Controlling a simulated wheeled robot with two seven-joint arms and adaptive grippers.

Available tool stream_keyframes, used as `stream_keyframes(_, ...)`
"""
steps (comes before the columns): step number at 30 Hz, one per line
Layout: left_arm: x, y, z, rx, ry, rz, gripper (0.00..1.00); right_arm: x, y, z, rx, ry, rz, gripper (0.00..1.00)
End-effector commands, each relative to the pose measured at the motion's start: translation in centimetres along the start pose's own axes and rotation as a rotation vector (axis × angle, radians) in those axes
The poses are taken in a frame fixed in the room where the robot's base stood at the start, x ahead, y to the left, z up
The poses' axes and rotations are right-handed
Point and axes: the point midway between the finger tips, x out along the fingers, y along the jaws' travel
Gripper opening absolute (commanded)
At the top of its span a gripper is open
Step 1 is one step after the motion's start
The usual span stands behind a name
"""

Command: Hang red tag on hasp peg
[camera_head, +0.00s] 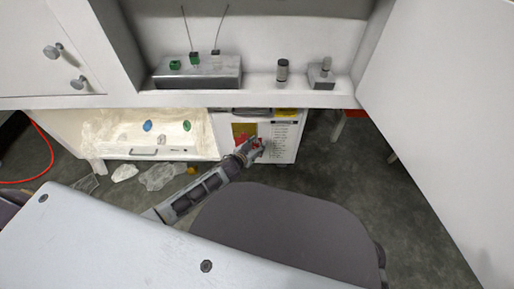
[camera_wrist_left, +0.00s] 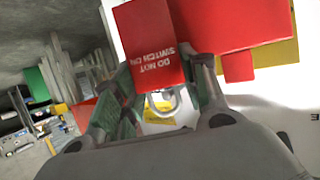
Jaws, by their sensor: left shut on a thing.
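My left gripper (camera_head: 256,148) is at the front of a white cabinet, over a red and yellow patch. In the left wrist view my left gripper (camera_wrist_left: 160,95) is shut on the red tag (camera_wrist_left: 150,45), whose white text reads "DO NOT SWITCH ON". A shiny metal loop (camera_wrist_left: 170,108) shows below the tag, between the fingers. I cannot tell if it belongs to the tag or the hasp. A larger red piece (camera_wrist_left: 225,25) on a yellow backing (camera_wrist_left: 275,52) is beside the tag. The hasp peg is not clearly seen. My right gripper is not in view.
A white cabinet (camera_head: 287,140) carries a printed sheet. A lit cream tray (camera_head: 105,125) with small coloured items is to its left. A shelf (camera_head: 258,99) with metal devices is above. A dark rounded seat (camera_head: 285,230) is in front.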

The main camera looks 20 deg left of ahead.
Motion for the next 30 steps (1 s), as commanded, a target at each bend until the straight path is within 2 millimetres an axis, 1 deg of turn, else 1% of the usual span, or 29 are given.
stream_keyframes(4,0.5,-0.3,-0.2,0.001,0.001,0.000,0.23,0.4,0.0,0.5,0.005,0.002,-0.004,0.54)
stream_keyframes(17,1.9,-1.2,-0.3,-0.001,0.000,-0.003,0.23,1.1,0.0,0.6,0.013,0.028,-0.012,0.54)
stream_keyframes(18,2.0,-1.3,-0.3,-0.001,0.000,-0.004,0.21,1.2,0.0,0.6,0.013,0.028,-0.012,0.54)
stream_keyframes(19,2.1,-1.3,-0.3,0.000,0.001,-0.004,0.22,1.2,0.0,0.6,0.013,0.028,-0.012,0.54)
stream_keyframes(21,2.2,-1.5,-0.4,0.000,0.001,-0.005,0.16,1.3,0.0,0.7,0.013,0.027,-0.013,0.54)
stream_keyframes(22,2.3,-1.5,-0.4,0.000,0.002,-0.006,0.17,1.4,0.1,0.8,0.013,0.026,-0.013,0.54)
stream_keyframes(24,2.4,-1.6,-0.3,-0.001,0.001,-0.006,0.11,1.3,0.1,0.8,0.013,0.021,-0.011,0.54)
stream_keyframes(25,2.5,-1.6,-0.4,0.000,0.002,-0.006,0.09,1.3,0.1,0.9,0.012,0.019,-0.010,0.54)
stream_keyframes(26,2.5,-1.6,-0.4,0.000,0.002,-0.005,0.00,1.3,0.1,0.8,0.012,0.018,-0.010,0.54)
stream_keyframes(30,2.6,-1.5,-0.3,0.001,0.003,-0.004,0.00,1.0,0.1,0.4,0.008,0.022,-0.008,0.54)
